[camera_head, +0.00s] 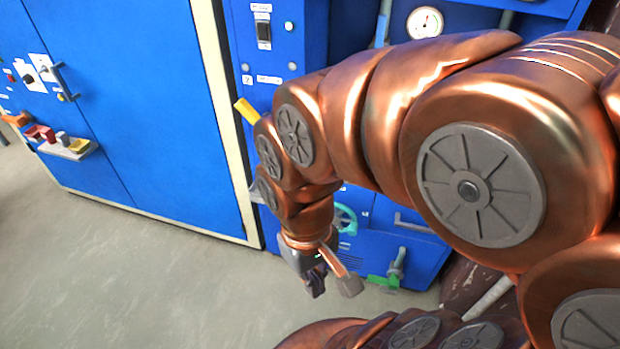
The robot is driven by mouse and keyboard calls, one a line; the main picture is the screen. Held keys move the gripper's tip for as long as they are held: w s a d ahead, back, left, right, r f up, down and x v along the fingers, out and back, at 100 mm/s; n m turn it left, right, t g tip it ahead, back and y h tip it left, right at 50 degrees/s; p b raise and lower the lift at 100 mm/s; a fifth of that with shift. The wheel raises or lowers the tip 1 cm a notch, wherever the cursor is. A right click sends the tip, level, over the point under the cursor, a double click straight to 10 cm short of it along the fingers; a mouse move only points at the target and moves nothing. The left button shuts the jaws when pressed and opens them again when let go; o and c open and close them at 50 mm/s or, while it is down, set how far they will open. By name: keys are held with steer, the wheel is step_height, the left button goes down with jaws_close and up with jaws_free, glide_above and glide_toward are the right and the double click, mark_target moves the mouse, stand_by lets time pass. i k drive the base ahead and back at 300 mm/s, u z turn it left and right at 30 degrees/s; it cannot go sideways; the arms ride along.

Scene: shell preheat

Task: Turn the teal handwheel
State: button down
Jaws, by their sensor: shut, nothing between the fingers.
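The teal handwheel (346,218) is on the lower front of a blue machine, near the middle of the view. My copper arm hides its left part, and only its right portion shows. My gripper (332,288) hangs below and slightly left of the wheel in the picture, pointing down. It is shut and empty. No contact between the gripper and the wheel shows, and I cannot tell the depth gap between them.
A tall blue cabinet (140,100) with a cream edge stands at the left. A small shelf (72,148) on it holds colored pieces. A green valve part (388,281) sits low, right of my gripper. A gauge (425,22) is above. Grey floor (130,280) is open at the lower left.

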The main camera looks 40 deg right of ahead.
mark_target(351, 229)
steer(key=u, duration=1.4)
steer(key=i, duration=1.85)
steer(key=z, duration=3.1)
